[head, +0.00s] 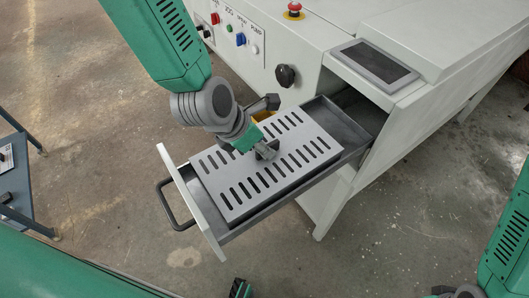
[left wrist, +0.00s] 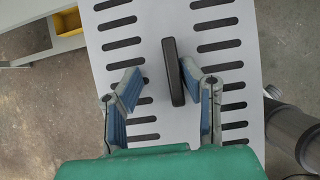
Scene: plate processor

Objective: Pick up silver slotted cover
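The silver slotted cover (head: 240,190) is a flat grey plate with rows of dark slots. It lies over the pulled-out drawer (head: 240,236). A dark bar handle (left wrist: 173,72) stands up from the middle of the cover in the left wrist view. My left gripper (left wrist: 161,79) is open over the cover, its blue-padded fingers on either side of the handle. The handle is close to the right finger; I cannot tell whether they touch. In the head view my left gripper (head: 265,151) hides the handle. My right gripper is not clearly visible.
The white machine (head: 280,40) carries colored buttons, a dark knob (head: 285,75) and a red emergency button (head: 294,9). A drawer pull (head: 170,208) sticks out in front. A yellow thing (head: 262,116) is behind the cover. A blue-grey cart (head: 28,180) stands at left.

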